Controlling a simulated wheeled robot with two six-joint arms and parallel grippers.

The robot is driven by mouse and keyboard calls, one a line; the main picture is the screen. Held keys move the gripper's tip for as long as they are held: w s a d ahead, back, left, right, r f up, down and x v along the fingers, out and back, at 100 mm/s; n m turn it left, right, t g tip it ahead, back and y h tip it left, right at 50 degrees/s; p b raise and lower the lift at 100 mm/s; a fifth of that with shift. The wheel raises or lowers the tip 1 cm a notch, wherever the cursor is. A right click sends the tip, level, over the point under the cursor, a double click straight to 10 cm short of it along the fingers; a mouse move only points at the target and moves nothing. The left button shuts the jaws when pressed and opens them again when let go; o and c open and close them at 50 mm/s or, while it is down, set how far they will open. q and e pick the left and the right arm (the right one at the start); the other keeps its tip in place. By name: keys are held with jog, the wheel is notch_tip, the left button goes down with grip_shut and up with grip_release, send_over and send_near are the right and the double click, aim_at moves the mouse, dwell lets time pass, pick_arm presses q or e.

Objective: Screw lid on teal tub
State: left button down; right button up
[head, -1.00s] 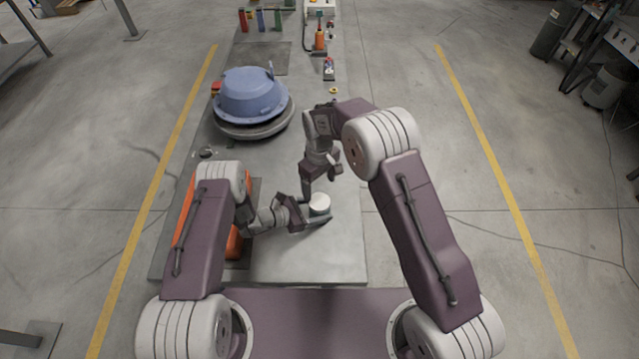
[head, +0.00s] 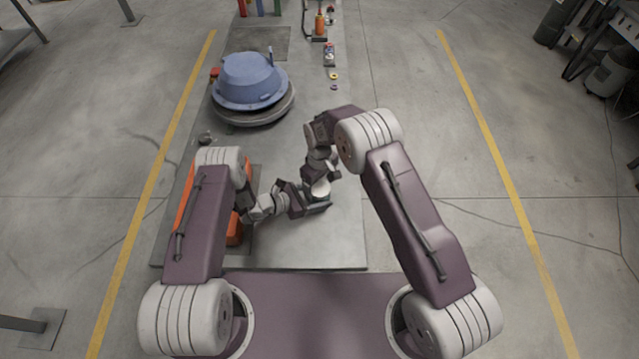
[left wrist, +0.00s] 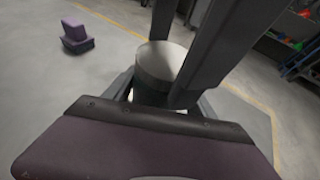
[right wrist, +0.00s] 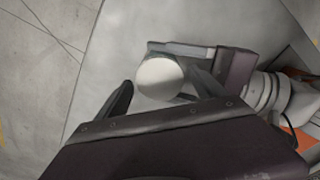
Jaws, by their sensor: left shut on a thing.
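The tub (left wrist: 152,92) looks dark grey-green in the left wrist view, with a pale round lid (left wrist: 162,57) on top. Whether the lid is threaded on cannot be seen. The lid shows from above in the right wrist view (right wrist: 159,77) and in the head view (head: 320,188). My left gripper (head: 318,207) is shut on the tub low down, above the bench, its fingers on either side. My right gripper (right wrist: 160,84) is over the lid with its fingers apart, one on each side; contact with the lid is unclear.
The grey bench (head: 300,253) is clear in front of the tub. An orange item (head: 234,228) lies partly behind my left arm. A large blue domed housing (head: 248,80) stands farther back left. Small parts (head: 334,77) and bottles line the far right side.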

jog(key=c, duration=1.3)
jog(key=m, duration=1.4)
jog(key=shift+m, duration=0.4)
jog(key=o, duration=1.6)
jog(key=shift+r, duration=0.1)
notch_tip(320, 180, up, 12)
jog(key=shift+f, duration=0.1)
